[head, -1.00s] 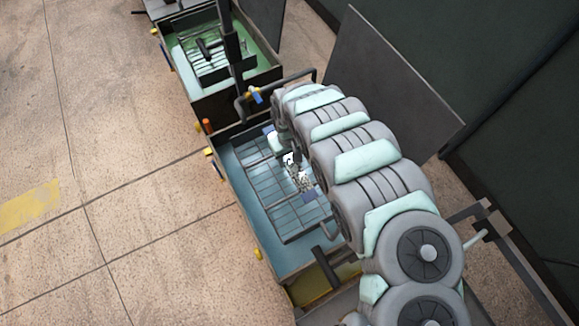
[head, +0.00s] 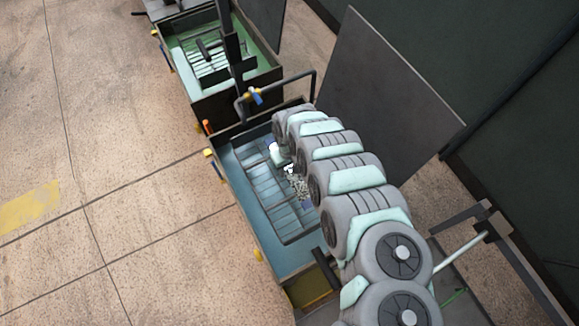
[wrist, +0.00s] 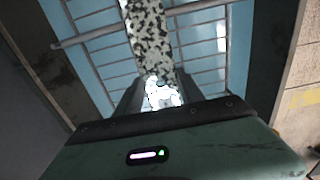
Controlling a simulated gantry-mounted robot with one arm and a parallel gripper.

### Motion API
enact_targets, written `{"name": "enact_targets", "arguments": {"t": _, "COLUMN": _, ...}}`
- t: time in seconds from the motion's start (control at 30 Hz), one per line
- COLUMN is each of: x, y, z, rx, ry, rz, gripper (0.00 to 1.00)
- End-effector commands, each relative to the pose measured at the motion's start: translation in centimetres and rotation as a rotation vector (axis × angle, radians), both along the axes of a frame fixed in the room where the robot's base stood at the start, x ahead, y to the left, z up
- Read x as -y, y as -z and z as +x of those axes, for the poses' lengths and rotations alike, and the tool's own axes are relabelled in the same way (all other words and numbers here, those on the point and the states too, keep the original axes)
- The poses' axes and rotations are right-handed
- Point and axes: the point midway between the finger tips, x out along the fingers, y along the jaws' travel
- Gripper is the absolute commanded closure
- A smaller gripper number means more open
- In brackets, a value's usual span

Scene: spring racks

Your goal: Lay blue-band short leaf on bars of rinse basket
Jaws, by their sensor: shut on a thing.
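The short leaf (wrist: 148,30) is a strip speckled black and white in the wrist view, running up from between my fingers. Its blue band does not show clearly. My gripper (wrist: 160,92) is shut on it. The leaf's speckled part also shows in the head view (head: 300,188), partly hidden by my arm. The rinse basket (head: 262,187) is a grid of thin bars inside the blue-lined tank, and its bars pass behind the leaf in the wrist view (wrist: 95,36). I cannot tell whether the leaf touches the bars.
The tank's walls (head: 245,218) surround the basket. A pipe with a blue-handled tap (head: 254,97) stands at its far end. A second, green-lined tank (head: 190,75) with a rack lies beyond. A dark upright panel (head: 385,85) stands to the right. My arm covers the tank's right side.

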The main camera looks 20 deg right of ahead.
Motion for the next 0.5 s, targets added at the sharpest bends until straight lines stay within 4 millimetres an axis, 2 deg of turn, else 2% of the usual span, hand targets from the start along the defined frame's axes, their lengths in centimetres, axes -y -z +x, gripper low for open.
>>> {"name": "enact_targets", "arguments": {"t": 0.5, "x": 0.0, "y": 1.1, "z": 0.1, "rx": 0.001, "ry": -0.001, "rz": 0.0, "gripper": 1.0}}
